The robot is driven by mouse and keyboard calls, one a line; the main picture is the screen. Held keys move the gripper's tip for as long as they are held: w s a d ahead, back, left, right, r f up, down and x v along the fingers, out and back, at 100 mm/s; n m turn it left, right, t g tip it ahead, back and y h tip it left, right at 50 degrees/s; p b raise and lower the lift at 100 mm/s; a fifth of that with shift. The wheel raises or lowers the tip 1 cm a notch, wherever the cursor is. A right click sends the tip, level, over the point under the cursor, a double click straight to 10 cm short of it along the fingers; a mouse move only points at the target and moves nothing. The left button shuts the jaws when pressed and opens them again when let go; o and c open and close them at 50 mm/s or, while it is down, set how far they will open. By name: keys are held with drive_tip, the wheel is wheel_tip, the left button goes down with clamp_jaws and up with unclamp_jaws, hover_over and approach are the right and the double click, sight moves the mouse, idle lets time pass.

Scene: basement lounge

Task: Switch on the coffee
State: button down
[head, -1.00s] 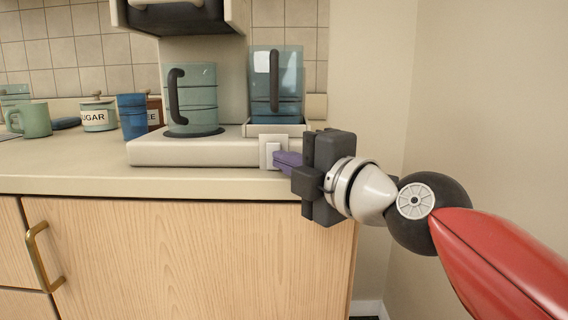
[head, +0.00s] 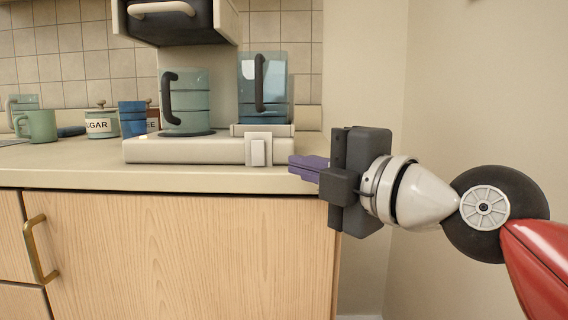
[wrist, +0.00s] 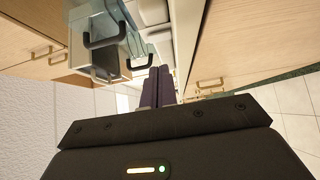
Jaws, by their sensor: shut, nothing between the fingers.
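The coffee machine (head: 195,150) is a cream unit on the counter with a glass jug (head: 187,103) on its base. A blue water tank (head: 276,92) stands at its right rear. A pale rocker switch (head: 258,151) sits on the right part of its front face. My gripper (head: 291,164) is shut and empty, its purple fingers just right of the switch with a visible gap and not touching it. In the wrist view, the purple fingers (wrist: 156,88) are together. The jug and tank show beyond them there, and I cannot make out the switch.
A blue cup (head: 132,119), a green mug (head: 40,126) and a sugar jar (head: 101,125) stand left on the counter (head: 60,178). The cabinet door below has a brass handle (head: 38,248). A bare wall (head: 465,80) is at right.

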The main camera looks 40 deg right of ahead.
drive_tip(key=shift+s+d, duration=0.25)
drive_tip(key=shift+s, duration=0.8)
drive_tip(key=shift+s+d, duration=0.25)
drive_tip(key=shift+s, duration=0.8)
drive_tip(key=w+a+f+m+g+p, duration=0.6)
drive_tip(key=w+a+f+m, duration=0.15)
drive_tip(key=a+f, duration=0.3)
drive_tip(key=s+a+f+m+g+p, duration=0.1)
drive_tip(key=a+f+m+g+p, duration=0.1)
drive_tip(key=f+m, duration=0.3)
drive_tip(key=s+a+f+m+g+h+p, duration=0.1)
drive_tip(key=f+m+g, duration=0.3)
drive_tip(key=f, duration=0.5)
drive_tip(key=shift+s+a+f+m+p, duration=0.35)
drive_tip(key=shift+s+a+m+p, duration=0.2)
drive_tip(key=shift+m, duration=0.6)
